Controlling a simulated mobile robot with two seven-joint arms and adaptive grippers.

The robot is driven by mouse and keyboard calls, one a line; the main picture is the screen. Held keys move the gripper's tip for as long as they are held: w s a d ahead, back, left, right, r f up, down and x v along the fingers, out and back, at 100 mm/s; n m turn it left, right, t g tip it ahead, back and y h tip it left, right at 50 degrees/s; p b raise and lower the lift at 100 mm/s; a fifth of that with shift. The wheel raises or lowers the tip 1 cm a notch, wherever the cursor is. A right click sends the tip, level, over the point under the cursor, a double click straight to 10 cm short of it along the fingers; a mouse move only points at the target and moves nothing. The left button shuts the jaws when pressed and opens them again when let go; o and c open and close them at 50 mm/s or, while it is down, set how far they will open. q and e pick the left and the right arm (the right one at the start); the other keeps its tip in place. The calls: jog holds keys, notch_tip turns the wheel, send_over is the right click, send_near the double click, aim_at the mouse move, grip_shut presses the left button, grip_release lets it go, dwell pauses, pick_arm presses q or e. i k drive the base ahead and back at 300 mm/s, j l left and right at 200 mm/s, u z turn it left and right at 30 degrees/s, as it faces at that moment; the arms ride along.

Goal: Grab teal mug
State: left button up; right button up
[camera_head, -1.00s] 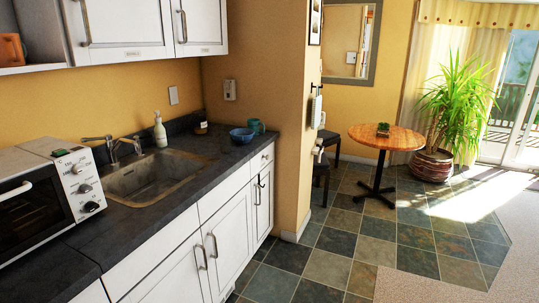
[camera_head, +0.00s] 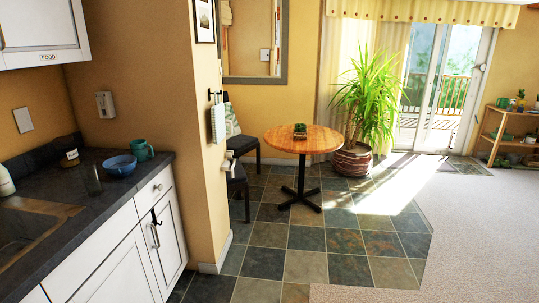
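The teal mug (camera_head: 141,150) stands on the dark countertop (camera_head: 98,196) near its far right corner, by the yellow wall. A blue bowl (camera_head: 120,166) is just in front and to the left of it. The mug looks upright, with its handle toward the right. Neither of my grippers shows in the head view.
A small jar (camera_head: 70,158) and a clear glass (camera_head: 93,180) stand left of the bowl, near the sink (camera_head: 28,228). White cabinets (camera_head: 115,262) front the counter. A round wooden table (camera_head: 303,139) and chairs stand beyond the wall corner. Tiled floor (camera_head: 320,240) is clear.

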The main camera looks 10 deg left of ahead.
aim_at(139, 147)
jog(key=i+z, duration=0.15)
jog(key=i, duration=1.3)
jog(key=i+l+u, duration=0.1)
jog(key=i+u, duration=0.15)
jog(key=i, duration=0.15)
jog(key=i+l+u, duration=0.15)
jog(key=i+u, duration=0.15)
jog(key=i+l+u, duration=0.25)
jog(key=i, duration=0.2)
jog(key=i+l+u, duration=0.3)
jog(key=u, duration=0.15)
jog(key=i+l+u, duration=0.4)
jog(key=k, duration=0.05)
